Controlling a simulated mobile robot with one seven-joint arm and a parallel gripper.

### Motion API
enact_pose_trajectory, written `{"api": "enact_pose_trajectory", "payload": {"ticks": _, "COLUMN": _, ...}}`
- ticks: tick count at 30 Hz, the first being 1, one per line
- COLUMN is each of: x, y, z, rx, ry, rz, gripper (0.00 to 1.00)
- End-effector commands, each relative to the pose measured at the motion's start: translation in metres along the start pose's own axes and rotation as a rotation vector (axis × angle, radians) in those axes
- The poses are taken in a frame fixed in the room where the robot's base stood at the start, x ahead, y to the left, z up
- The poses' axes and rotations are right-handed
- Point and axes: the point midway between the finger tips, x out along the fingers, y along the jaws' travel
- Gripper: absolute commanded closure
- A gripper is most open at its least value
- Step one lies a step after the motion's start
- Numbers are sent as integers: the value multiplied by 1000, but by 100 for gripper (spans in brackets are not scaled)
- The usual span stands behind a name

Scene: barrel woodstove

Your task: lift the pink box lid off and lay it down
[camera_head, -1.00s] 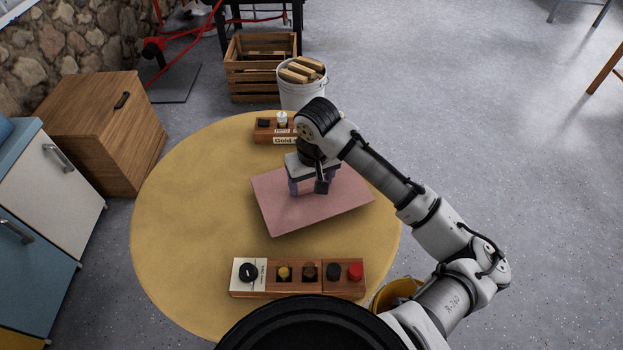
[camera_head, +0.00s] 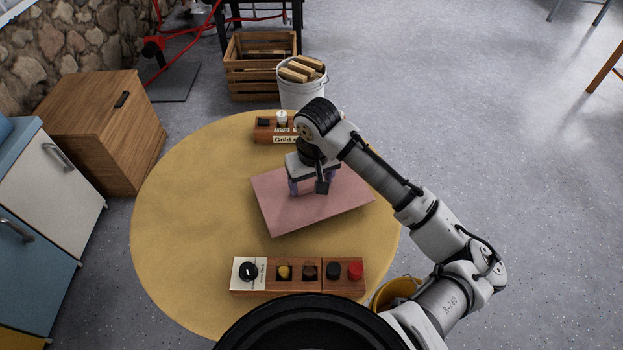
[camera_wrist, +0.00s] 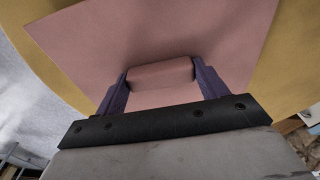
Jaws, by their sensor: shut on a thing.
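The pink box lid (camera_head: 335,206) is a flat, roughly rectangular panel over the middle right of the round yellow table (camera_head: 190,225). My gripper (camera_head: 309,188) points down onto the middle of the lid. In the wrist view, its two purple fingers (camera_wrist: 161,78) are shut on the sides of a pink block-shaped handle (camera_wrist: 160,73) on top of the lid. The lid hides whatever is under it, and I cannot tell whether it rests on a box or is raised.
A wooden tray of knobs (camera_head: 300,276) lies at the table's near edge. A smaller wooden block (camera_head: 264,131) stands at the far edge. A white bucket of wood pieces (camera_head: 290,94) stands beyond the table. The table's left side is clear.

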Motion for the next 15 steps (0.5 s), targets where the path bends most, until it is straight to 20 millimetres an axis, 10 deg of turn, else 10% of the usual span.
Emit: {"api": "enact_pose_trajectory", "payload": {"ticks": 15, "x": 11, "y": 0, "z": 1, "rx": 0, "ry": 0, "rz": 0, "gripper": 74}}
